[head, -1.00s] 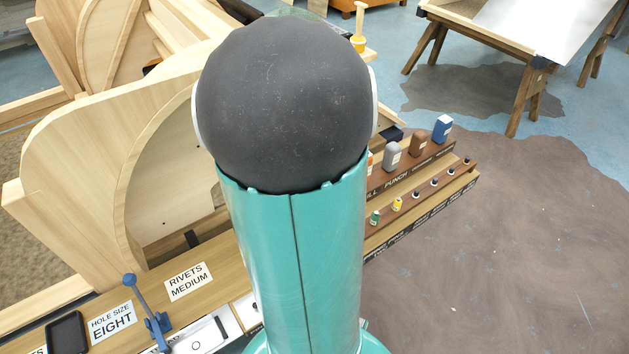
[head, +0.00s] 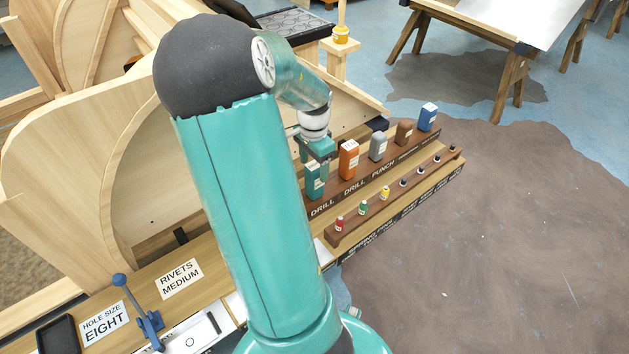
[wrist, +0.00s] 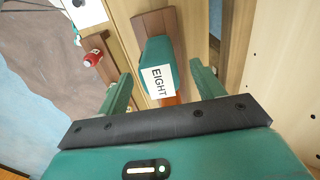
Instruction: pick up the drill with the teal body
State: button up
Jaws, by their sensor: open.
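The drill with the teal body (head: 314,188) stands in the wooden rack at its left end, beside the orange drill (head: 348,160). My gripper (head: 318,152) is open just above the teal drill. In the wrist view the teal drill (wrist: 158,52) shows a white label reading EIGHT. It lies between the two spread fingers of my gripper (wrist: 161,72), with room on both sides. I cannot tell whether the fingertips reach down past its top. Part of the orange drill shows below the label.
A grey tool (head: 378,146), a brown tool (head: 403,132) and a blue tool (head: 428,117) continue the row to the right. A lower rack (head: 398,192) in front holds several small bottles. A curved wooden frame (head: 150,190) stands close on the left.

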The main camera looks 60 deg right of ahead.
aim_at(314, 186)
notch_tip(314, 186, down, 4)
jog(key=shift+f, duration=0.15)
jog(key=c, duration=1.3)
jog(key=shift+o, duration=0.2)
jog(key=shift+d, duration=0.1)
jog(key=shift+r, duration=0.2)
